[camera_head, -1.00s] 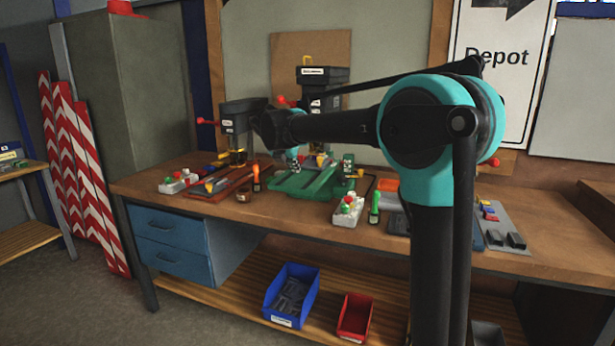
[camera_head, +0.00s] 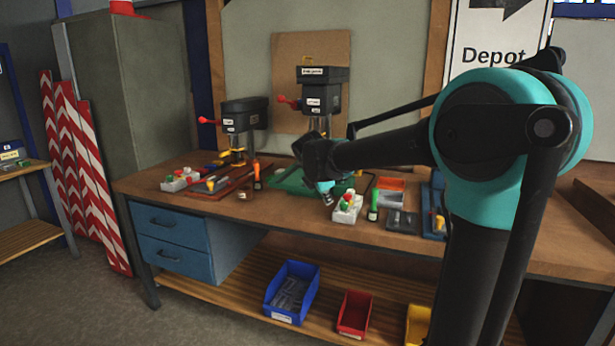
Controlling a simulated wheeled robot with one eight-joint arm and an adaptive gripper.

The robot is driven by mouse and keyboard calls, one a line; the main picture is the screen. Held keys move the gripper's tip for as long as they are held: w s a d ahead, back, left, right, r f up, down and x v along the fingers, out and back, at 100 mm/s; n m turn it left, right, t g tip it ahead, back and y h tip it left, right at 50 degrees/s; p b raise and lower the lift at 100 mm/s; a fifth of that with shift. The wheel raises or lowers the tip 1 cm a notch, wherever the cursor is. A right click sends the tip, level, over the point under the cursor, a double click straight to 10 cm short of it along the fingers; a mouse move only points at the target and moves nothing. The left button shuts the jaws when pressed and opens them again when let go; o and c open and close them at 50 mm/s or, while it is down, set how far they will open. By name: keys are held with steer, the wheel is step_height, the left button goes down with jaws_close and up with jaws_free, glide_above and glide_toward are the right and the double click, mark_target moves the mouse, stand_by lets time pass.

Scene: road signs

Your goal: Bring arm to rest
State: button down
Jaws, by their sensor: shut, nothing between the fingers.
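My arm stands at the right, with a large teal joint at its elbow. Its dark forearm reaches left across the workbench (camera_head: 290,228). My gripper (camera_head: 327,198) points down at the end of the forearm, over the front part of the green tray (camera_head: 290,181) and just left of a white button box (camera_head: 347,208). The gripper looks small and shut, with nothing seen in it. The wrist hides part of the green tray.
Two drill presses (camera_head: 238,118) (camera_head: 322,90) stand at the back of the bench. A red tray (camera_head: 212,187) and another button box (camera_head: 180,180) lie at the left. Below are a blue bin (camera_head: 291,290) and a red bin (camera_head: 355,313). The floor at front left is clear.

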steer(key=s+d+f+m+g+y, duration=0.1)
steer(key=s+d+f+m, duration=0.3)
steer(key=s+f+m, duration=0.3)
steer(key=s+d+f+m+y, duration=0.1)
steer(key=s+d+f+m, duration=0.3)
steer(key=s, duration=0.9)
steer(key=s+d+f+m+g, duration=0.1)
steer(key=s+d+f+m, duration=0.3)
steer(key=s+f+m, duration=0.6)
steer(key=shift+d+f+m+g+y, duration=0.35)
steer(key=shift+f+m, duration=0.2)
steer(key=shift+m, duration=0.55)
